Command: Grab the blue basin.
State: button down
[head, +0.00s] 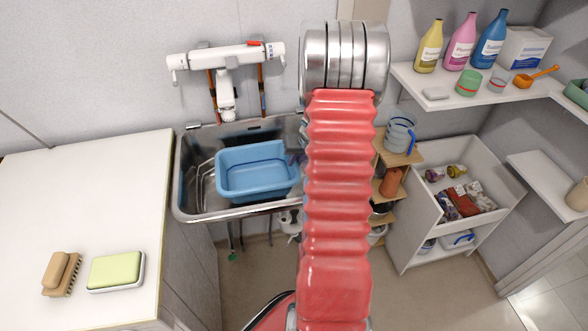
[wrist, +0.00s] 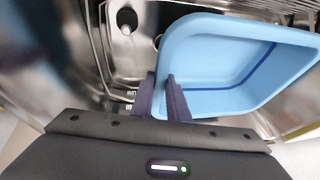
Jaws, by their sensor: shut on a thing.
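The light-blue basin (head: 255,172) sits in the metal sink in the head view, below the tap. It also fills the upper right of the wrist view (wrist: 215,55). My gripper (wrist: 161,80) is shut on the basin's wall at its near left corner in the wrist view, with one finger inside and one outside. In the head view my gripper is mostly hidden behind my red arm, at the basin's right end. I cannot tell whether the basin is clear of the sink bottom.
The steel sink (head: 185,185) surrounds the basin, with a white wall tap (head: 226,80) above. Shelves with bottles (head: 459,40) and an open drawer (head: 445,207) stand right.

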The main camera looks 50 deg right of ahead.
notch_tip(320, 180, up, 7)
jog(key=shift+r, duration=0.2)
dwell(0.6)
